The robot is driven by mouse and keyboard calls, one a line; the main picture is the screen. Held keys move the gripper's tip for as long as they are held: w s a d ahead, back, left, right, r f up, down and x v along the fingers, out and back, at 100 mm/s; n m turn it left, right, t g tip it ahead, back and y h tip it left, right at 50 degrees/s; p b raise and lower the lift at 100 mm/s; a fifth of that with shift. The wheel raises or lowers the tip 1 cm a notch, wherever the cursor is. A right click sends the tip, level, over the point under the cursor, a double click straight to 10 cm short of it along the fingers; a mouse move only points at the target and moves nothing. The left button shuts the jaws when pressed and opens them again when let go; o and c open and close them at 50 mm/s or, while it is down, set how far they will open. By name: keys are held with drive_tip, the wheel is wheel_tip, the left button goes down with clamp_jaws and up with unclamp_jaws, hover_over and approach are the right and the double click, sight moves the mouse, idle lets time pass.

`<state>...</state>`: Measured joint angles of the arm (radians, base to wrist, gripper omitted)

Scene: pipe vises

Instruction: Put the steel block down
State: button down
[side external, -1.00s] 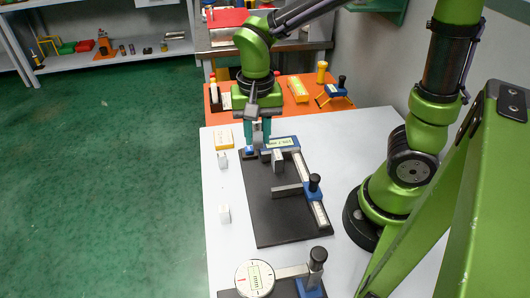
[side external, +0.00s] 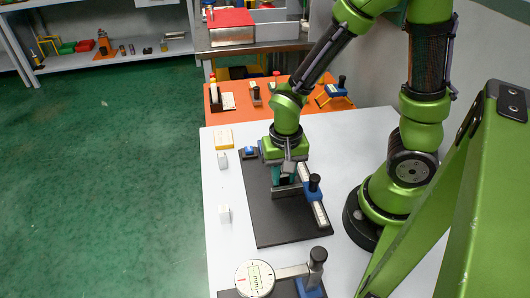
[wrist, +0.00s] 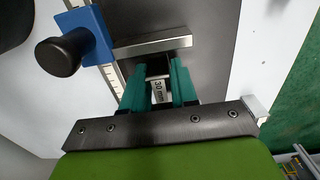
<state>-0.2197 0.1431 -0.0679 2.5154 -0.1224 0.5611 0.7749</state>
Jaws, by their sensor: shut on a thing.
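My gripper (wrist: 158,88) has its teal fingers shut on the steel block (wrist: 159,91), a small grey piece marked "30 mm" in the wrist view. In the side view my gripper (side external: 284,178) is low over the black plate (side external: 268,220) of the pipe vise, just beyond its movable grey jaw (side external: 287,191). The jaw bar (wrist: 152,46) lies just past the fingertips in the wrist view. The blue slider with a black knob (side external: 314,186) sits at the right end of the jaw. The block is hidden in the side view, so I cannot tell whether it touches the plate.
Two small pale blocks (side external: 224,214) (side external: 222,162) stand on the white table left of the plate. A dial gauge (side external: 255,278) on another vise is at the front. The near part of the plate is clear.

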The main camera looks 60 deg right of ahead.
drive_tip(key=shift+f, duration=0.2)
drive_tip(key=shift+f, duration=0.1)
drive_tip(key=c, duration=0.9)
unclamp_jaws()
drive_tip(key=r+n+t, duration=0.1)
drive_tip(key=r+t, duration=0.1)
drive_tip(key=r, duration=0.5)
drive_tip(key=r+n+t+y, duration=0.1)
drive_tip(key=r+n+t, duration=0.1)
drive_tip(key=r, duration=0.6)
drive_tip(key=r+n+t+y, duration=0.1)
drive_tip(key=r+n+t, duration=0.1)
drive_tip(key=r, duration=0.5)
drive_tip(key=shift+d+r+t, duration=0.2)
drive_tip(key=shift+t, duration=0.4)
